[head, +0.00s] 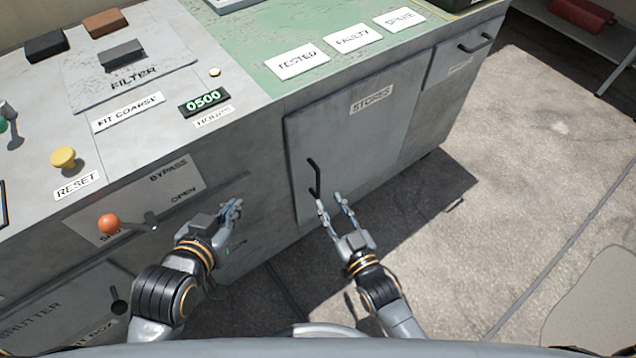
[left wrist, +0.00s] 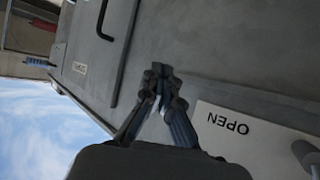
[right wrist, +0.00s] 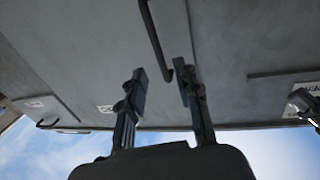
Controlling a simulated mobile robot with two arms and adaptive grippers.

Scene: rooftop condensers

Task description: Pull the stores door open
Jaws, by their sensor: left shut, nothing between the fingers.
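The stores door (head: 350,135) is a grey panel labelled STORES on the front of the cabinet, and it looks closed. Its dark bar handle (head: 314,178) is near the door's left edge. My right gripper (head: 332,202) is open just in front of the handle's lower end. In the right wrist view the handle (right wrist: 154,35) reaches down toward the gap between the open fingers (right wrist: 160,88); I cannot tell whether they touch it. My left gripper (head: 236,206) is shut and empty, left of the door in front of the cabinet face. It also shows shut in the left wrist view (left wrist: 160,75).
An orange-knobbed bypass lever (head: 110,223) sticks out at the left of the cabinet front, near my left arm. Another handled panel (head: 462,58) is right of the door. White cards (head: 297,62) lie on the green top. The concrete floor (head: 510,180) to the right is clear.

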